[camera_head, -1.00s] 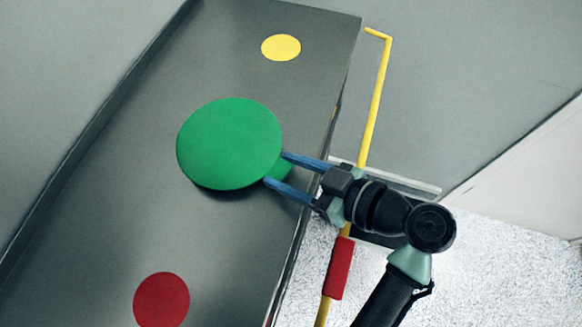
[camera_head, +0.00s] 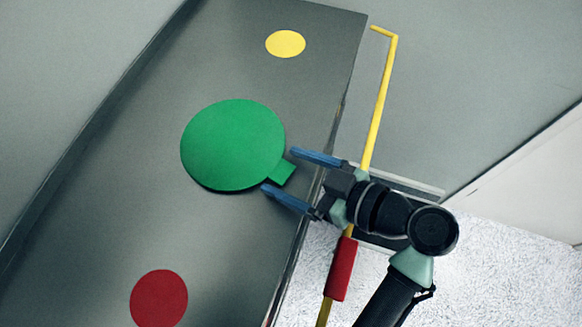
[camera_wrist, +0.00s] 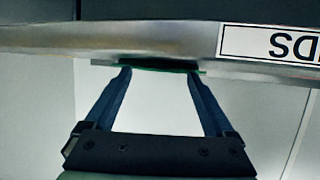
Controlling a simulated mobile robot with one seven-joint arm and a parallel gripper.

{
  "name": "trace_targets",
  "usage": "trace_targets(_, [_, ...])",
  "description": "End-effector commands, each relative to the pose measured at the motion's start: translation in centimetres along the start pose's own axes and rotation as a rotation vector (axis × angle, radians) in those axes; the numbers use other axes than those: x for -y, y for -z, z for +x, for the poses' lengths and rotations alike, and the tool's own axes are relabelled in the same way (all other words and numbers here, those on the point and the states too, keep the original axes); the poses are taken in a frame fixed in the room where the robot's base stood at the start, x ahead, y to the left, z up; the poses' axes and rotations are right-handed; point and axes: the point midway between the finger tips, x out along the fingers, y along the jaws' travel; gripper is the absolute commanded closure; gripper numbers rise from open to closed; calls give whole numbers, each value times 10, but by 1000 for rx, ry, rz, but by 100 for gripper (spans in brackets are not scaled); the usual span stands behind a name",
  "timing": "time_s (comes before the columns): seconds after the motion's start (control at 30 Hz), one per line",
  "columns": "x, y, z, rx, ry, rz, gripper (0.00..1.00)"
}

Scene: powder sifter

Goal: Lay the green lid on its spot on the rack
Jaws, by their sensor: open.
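The green lid (camera_head: 233,146) is a flat disc with a short square tab (camera_head: 283,173) toward the lower right. It lies on the grey rack surface (camera_head: 225,235) between a yellow spot (camera_head: 286,44) and a red spot (camera_head: 159,298). No green spot shows beneath it. My gripper (camera_head: 278,170) is open, its two blue fingers on either side of the tab and apart from it. In the wrist view, the open fingers (camera_wrist: 159,72) reach toward the rack edge, where a thin green line of the lid (camera_wrist: 160,70) shows.
A yellow bar (camera_head: 378,105) with a red sleeve (camera_head: 341,269) runs beside the rack's right edge, close to my arm. A white label (camera_wrist: 272,44) is on the rack's front edge. The rack surface around the lid is clear.

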Motion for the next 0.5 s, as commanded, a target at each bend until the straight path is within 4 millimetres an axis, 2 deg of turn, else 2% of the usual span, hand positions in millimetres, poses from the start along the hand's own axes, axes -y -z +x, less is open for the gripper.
trace_targets(0.17, [0, 0, -4, 1, -1, 1, 11])
trace_targets(0.27, [-1, 1, -16, 0, -3, 1, 11])
trace_targets(0.5, [-2, 3, -71, 0, -7, 1, 11])
